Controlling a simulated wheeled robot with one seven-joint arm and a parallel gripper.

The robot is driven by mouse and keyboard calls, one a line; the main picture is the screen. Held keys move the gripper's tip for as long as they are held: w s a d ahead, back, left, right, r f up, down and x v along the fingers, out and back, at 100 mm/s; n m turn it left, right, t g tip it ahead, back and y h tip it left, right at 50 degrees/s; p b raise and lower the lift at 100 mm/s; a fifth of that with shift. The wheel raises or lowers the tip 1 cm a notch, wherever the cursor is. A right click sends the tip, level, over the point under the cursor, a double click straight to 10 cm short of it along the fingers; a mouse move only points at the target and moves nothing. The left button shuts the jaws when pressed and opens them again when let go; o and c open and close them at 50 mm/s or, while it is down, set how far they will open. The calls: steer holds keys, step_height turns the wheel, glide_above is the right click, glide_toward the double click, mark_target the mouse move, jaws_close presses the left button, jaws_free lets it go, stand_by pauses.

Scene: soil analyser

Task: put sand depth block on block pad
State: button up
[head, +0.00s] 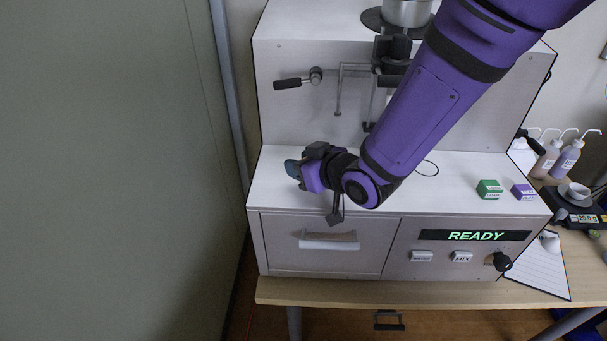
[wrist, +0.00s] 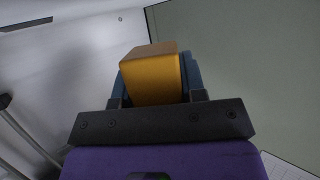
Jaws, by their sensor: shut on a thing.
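A yellow block with a tan end face (wrist: 156,82), which I take for the sand depth block, sits between the blue fingers of my gripper (wrist: 158,88) in the wrist view. My gripper is shut on it. In the head view my gripper (head: 292,168) points left, near the left end of the machine's white ledge (head: 440,190). The block cannot be made out there, and I cannot tell the gripper's exact height over the ledge. I cannot pick out the block pad in either view; my arm covers part of the ledge.
A green block (head: 489,189) and a purple block (head: 523,192) sit on the ledge's right side. The machine's upright back panel (head: 290,110) carries a black-handled lever (head: 294,82). A drawer (head: 310,245) and a READY display (head: 475,236) are in front. A grey-green wall stands left.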

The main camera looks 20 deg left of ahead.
steer(key=shift+w+d+f, duration=0.1)
steer(key=shift+w+f, duration=0.05)
steer(key=shift+w, duration=0.15)
steer(key=shift+f, duration=1.6)
steer(key=shift+f, duration=0.15)
steer(key=o, duration=1)
